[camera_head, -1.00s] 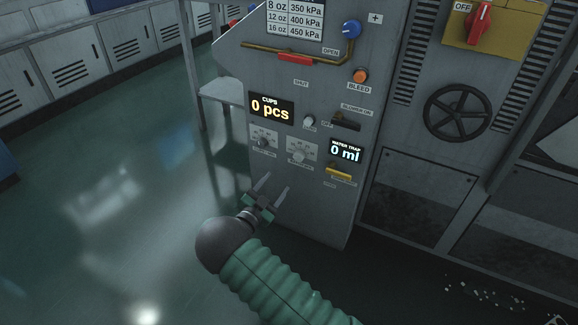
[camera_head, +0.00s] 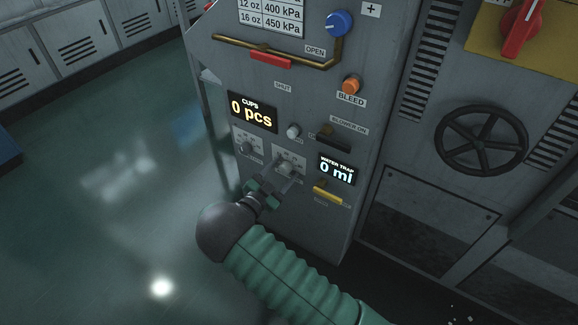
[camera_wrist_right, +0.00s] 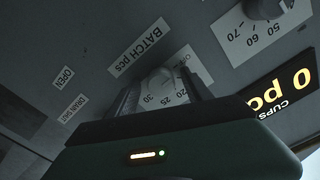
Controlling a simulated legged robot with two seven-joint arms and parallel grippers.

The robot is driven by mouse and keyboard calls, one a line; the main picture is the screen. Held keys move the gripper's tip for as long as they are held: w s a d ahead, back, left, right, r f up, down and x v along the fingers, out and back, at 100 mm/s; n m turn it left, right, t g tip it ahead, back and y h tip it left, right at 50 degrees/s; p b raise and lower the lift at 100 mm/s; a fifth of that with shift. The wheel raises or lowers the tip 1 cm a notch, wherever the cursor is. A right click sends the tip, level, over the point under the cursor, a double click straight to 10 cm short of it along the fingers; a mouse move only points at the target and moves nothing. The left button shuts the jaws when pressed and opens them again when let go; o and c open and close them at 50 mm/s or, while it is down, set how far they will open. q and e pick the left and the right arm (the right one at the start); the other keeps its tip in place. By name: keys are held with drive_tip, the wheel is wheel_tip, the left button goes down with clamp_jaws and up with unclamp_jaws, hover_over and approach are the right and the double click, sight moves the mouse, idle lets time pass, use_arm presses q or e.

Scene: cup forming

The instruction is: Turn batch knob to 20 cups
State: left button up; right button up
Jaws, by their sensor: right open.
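The batch knob (camera_head: 285,168) is a small pale knob on a light dial plate, low on the grey panel. In the right wrist view, the batch dial (camera_wrist_right: 162,86) shows the numbers 20, 25 and 30, under a "BATCH pcs" label (camera_wrist_right: 140,47). My right gripper (camera_head: 284,180) is at this dial, open. In the wrist view its two fingers (camera_wrist_right: 162,92) stand on either side of the dial. Whether they touch the knob, and the knob's exact setting, I cannot tell. The cups display (camera_head: 252,112) reads 0 pcs. My left gripper is not in view.
A second dial knob (camera_head: 246,147) is left of the batch knob. A small white button (camera_head: 293,131) and dark blower handle (camera_head: 333,135) are above. The water trap display (camera_head: 337,169) reads 0 ml, with a yellow handle (camera_head: 328,194) below. Open floor lies left.

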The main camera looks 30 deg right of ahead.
drive_tip(key=shift+a+r, duration=0.25)
drive_tip(key=shift+a, duration=0.25)
drive_tip(key=shift+d, duration=0.1)
drive_tip(key=shift+c, duration=1.4)
drive_tip(key=shift+d+f, duration=0.25)
drive_tip(key=shift+d, duration=0.15)
drive_tip(key=c, duration=0.5)
drive_tip(key=shift+c, duration=1.2)
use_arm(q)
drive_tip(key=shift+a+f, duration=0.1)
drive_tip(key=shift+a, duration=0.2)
use_arm(e)
drive_tip(key=shift+a, duration=0.1)
clamp_jaws()
